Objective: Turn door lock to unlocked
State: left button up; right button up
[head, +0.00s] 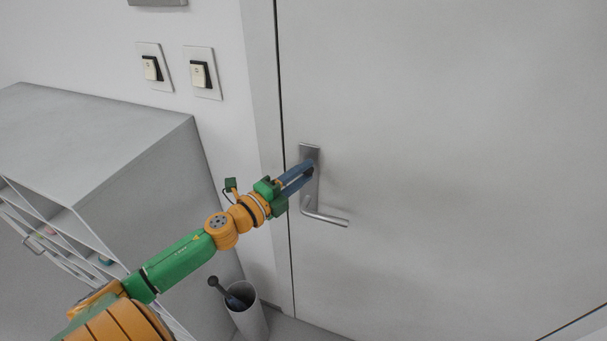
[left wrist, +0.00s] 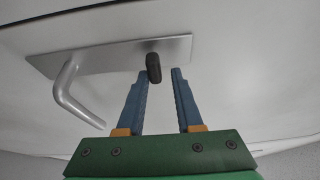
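The grey door (head: 440,120) carries a metal lock plate (head: 309,151) with a lever handle (head: 327,218) at its lower end. In the left wrist view the plate (left wrist: 100,58) and lever (left wrist: 72,98) also show. A small dark lock knob (left wrist: 153,66) stands out from the plate there. My left gripper (head: 311,168) reaches the upper plate in the head view, where its fingers hide the knob. In the left wrist view the blue fingers (left wrist: 160,72) are apart. The knob is at their tips, close to the left finger; I cannot tell if they touch.
A grey cabinet (head: 140,180) with open shelves stands at the left. A white bin (head: 248,318) holding a dark-handled object (head: 230,295) is on the floor below my arm. Two light switches (head: 152,68) (head: 200,75) are on the wall. The door face to the right is clear.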

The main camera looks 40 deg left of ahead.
pick_arm(q)
jog(key=shift+o, duration=1.4)
jog(key=shift+r, duration=0.1)
jog(key=shift+a, duration=0.1)
jog(key=shift+f, duration=0.2)
jog(key=shift+s+f, duration=0.1)
jog(key=shift+s, duration=0.05)
jog(key=s+b, duration=0.1)
jog(key=s, duration=0.6)
jog(key=shift+a+r+b, duration=0.3)
jog(key=shift+a, duration=0.15)
jog(key=shift+w, duration=0.1)
